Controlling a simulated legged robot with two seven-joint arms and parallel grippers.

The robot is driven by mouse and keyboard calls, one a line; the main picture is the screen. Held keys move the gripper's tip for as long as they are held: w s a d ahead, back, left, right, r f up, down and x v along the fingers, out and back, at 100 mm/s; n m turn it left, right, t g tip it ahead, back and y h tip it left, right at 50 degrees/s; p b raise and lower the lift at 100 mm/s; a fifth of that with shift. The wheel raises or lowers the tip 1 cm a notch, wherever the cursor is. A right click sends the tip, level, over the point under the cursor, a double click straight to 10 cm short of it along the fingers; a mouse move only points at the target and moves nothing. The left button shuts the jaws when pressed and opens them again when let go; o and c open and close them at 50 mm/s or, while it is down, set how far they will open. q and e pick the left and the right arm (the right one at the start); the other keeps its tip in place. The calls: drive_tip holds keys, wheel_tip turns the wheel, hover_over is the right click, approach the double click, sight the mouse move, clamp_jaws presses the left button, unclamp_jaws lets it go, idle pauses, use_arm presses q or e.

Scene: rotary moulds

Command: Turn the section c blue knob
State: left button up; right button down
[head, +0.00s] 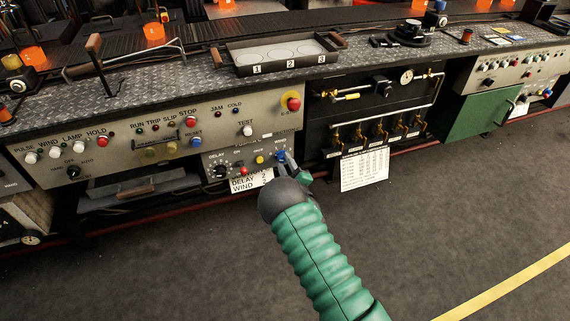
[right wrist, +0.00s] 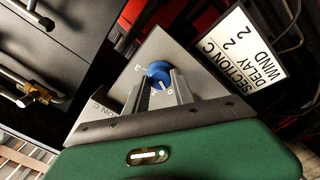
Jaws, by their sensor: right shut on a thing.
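The blue knob (head: 281,155) sits at the right end of the small lower control panel (head: 207,160) in the head view. In the right wrist view the blue knob (right wrist: 159,74) shows a white pointer line, with dial marks around it. My right gripper (head: 287,160) reaches the panel from the front; its two fingers (right wrist: 168,88) stand on either side of the knob and are shut on it. A white label (right wrist: 246,50) reading "SECTION C, DELAY 2, WIND 2" hangs beside the panel. My left gripper is not in view.
A larger panel (head: 115,150) with several knobs and lamps, including a red stop button (head: 293,104) on a yellow ring, lies above. Brass valves (head: 380,133) and a white chart (head: 364,170) are to the right. The floor (head: 450,200) in front is clear.

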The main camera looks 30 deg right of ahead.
drive_tip(key=shift+a+f, duration=0.1)
drive_tip(key=shift+f, duration=0.15)
drive_tip(key=c, duration=1.3)
unclamp_jaws()
drive_tip(key=shift+o, duration=1.2)
drive_tip(key=shift+r, duration=0.15)
drive_tip(key=p+v, duration=0.4)
drive_tip(key=v, duration=1.3)
drive_tip(key=shift+p, duration=0.4)
drive_tip(key=shift+w, duration=0.1)
